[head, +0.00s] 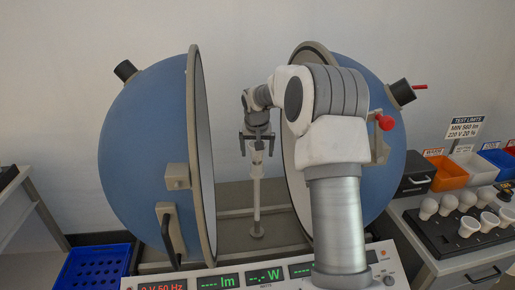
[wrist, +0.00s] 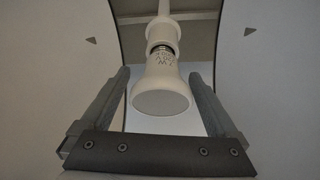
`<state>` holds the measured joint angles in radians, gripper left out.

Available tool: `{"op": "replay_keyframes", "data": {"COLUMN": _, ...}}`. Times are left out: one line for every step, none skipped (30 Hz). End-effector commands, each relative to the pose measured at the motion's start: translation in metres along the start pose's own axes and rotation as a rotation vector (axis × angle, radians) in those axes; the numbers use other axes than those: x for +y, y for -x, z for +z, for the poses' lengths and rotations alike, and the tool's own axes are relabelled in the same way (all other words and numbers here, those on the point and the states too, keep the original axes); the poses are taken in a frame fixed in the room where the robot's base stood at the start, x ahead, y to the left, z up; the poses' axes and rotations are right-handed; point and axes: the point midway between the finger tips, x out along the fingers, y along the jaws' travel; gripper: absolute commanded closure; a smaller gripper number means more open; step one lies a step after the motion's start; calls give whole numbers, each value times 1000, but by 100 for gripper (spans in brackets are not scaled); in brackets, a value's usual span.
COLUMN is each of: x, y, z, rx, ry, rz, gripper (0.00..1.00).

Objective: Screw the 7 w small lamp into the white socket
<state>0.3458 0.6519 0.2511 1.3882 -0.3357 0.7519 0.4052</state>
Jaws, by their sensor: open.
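The lamp (wrist: 160,98) is white with a flat round face and dark print on its side; a "W" is readable, the rest is unclear. It stands face up at the white socket (wrist: 161,32), with a strip of metal thread visible between them. The socket tops the thin white post (head: 257,195) inside the opened sphere. My gripper (wrist: 160,75) is open, one finger on each side of the lamp, with visible gaps to both. In the head view my gripper (head: 257,150) points down over the post top, and the lamp there is mostly hidden.
The blue sphere halves (head: 145,150) and (head: 385,165) stand close on both sides of my arm. A meter panel (head: 235,278) is in front. At right, a dark tray (head: 455,235) holds several white lamps, with coloured bins (head: 445,172) behind. A blue crate (head: 93,270) is at lower left.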

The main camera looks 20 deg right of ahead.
Motion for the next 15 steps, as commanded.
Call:
{"op": "replay_keyframes", "data": {"x": 1, "y": 2, "z": -1, "rx": -2, "ry": 30, "rz": -15, "gripper": 5}}
{"op": "replay_keyframes", "data": {"x": 1, "y": 2, "z": -1, "rx": -3, "ry": 51, "rz": -23, "gripper": 5}}
{"op": "replay_keyframes", "data": {"x": 1, "y": 2, "z": -1, "rx": -3, "ry": 74, "rz": -32, "gripper": 5}}
{"op": "replay_keyframes", "data": {"x": 1, "y": 1, "z": -1, "rx": -3, "ry": 88, "rz": -37, "gripper": 5}}
{"op": "replay_keyframes", "data": {"x": 0, "y": 1, "z": -1, "rx": -2, "ry": 99, "rz": -41, "gripper": 5}}
{"op": "replay_keyframes", "data": {"x": 0, "y": 0, "z": -1, "rx": -1, "ry": 109, "rz": -45, "gripper": 5}}
{"op": "replay_keyframes", "data": {"x": 0, "y": 0, "z": 0, "rx": -1, "ry": 113, "rz": -47, "gripper": 5}}
{"op": "replay_keyframes", "data": {"x": 0, "y": 0, "z": 0, "rx": -1, "ry": 115, "rz": -47, "gripper": 5}}
{"op": "replay_keyframes", "data": {"x": -1, "y": -1, "z": 0, "rx": -1, "ry": 116, "rz": -48, "gripper": 5}}
{"op": "replay_keyframes", "data": {"x": -1, "y": -1, "z": 0, "rx": -1, "ry": 116, "rz": -48, "gripper": 5}}
{"op": "replay_keyframes", "data": {"x": -1, "y": -1, "z": 0, "rx": -1, "ry": 116, "rz": -47, "gripper": 5}}
{"op": "replay_keyframes", "data": {"x": -1, "y": -1, "z": 0, "rx": -1, "ry": 115, "rz": -47, "gripper": 5}}
{"op": "replay_keyframes", "data": {"x": -1, "y": -1, "z": 0, "rx": -1, "ry": 115, "rz": -47, "gripper": 5}}
{"op": "replay_keyframes", "data": {"x": -1, "y": -1, "z": 0, "rx": -1, "ry": 115, "rz": -47, "gripper": 5}}
{"op": "replay_keyframes", "data": {"x": -1, "y": 0, "z": 0, "rx": -1, "ry": 115, "rz": -47, "gripper": 5}}
